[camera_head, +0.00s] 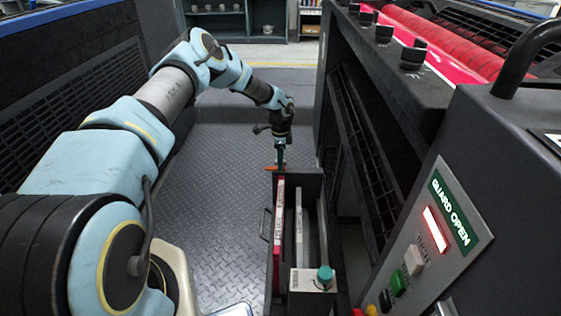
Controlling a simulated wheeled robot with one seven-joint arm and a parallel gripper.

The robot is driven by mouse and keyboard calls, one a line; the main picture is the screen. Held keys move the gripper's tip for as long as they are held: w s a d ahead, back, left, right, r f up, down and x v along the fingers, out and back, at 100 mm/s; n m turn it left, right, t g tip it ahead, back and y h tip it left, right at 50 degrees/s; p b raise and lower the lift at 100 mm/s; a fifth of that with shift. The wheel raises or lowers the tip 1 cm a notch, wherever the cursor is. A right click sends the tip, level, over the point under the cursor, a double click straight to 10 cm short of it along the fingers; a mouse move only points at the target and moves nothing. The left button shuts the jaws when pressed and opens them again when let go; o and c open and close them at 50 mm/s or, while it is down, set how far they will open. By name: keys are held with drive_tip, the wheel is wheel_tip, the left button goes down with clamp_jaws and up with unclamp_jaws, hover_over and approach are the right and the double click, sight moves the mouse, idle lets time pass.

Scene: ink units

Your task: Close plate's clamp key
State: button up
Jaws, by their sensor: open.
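My gripper (279,163) hangs pointing down at the far end of a narrow dark open-topped bin (310,180). It is open, but small in this view. A teal piece and a small orange piece show at its tip; I cannot tell what they belong to. No clamp key can be made out for certain. Black knobs (412,56) stand in a row along the top of the press, beside a pink-red sheet or surface (425,62) and a red roller (455,45). They are well to the right of my gripper.
The bin holds upright pink and white boards (299,225) and a pale box with a teal knob (325,274). A control panel (437,235) reading "GUARD OPEN" is at right. Dark machine sides flank the clear metal tread-plate floor (215,215). Shelves (215,22) stand behind.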

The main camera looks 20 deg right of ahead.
drive_tip(key=shift+f, duration=0.2)
clamp_jaws()
idle(0.4)
